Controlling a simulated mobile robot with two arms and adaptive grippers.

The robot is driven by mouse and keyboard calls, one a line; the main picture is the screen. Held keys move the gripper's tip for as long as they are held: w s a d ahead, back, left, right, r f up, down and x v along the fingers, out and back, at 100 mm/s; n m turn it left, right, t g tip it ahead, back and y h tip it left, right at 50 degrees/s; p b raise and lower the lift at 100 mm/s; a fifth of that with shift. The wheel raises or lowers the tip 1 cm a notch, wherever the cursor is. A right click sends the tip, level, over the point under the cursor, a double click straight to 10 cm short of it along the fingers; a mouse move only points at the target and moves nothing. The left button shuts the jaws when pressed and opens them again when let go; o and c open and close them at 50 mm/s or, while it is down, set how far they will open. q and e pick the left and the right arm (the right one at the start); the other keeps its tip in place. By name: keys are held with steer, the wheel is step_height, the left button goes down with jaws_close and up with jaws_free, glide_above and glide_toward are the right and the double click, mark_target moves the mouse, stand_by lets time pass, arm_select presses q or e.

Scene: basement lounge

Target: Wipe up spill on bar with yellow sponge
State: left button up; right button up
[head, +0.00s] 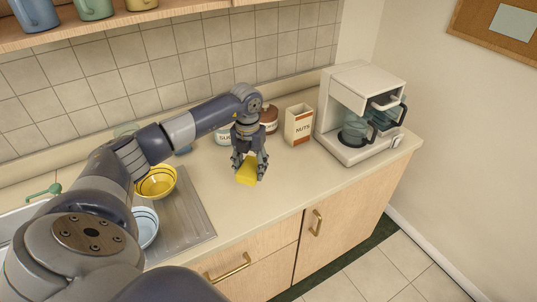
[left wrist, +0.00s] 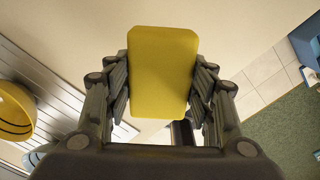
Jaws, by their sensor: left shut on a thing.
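The yellow sponge (head: 247,172) is held in my left gripper (head: 249,165), over the pale bar counter (head: 285,178). In the left wrist view the sponge (left wrist: 164,70) sits between the two fingers of my left gripper (left wrist: 163,85), which press on its sides. I cannot tell whether the sponge touches the counter or hangs a little above it. No spill shows on the visible counter; the gripper and sponge hide a patch of it. My right gripper is not in view.
A nuts box (head: 298,125), canisters and a coffee maker (head: 361,112) stand along the back. A yellow bowl (head: 156,181) and a light blue bowl (head: 145,227) sit on the metal drainboard (head: 190,210) at left. The counter's front right is clear.

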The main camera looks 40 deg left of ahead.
arm_select(q)
step_height(320, 180, up, 9)
steer(key=p, duration=0.6)
steer(key=shift+r, duration=0.2)
steer(key=shift+r+p, duration=0.3)
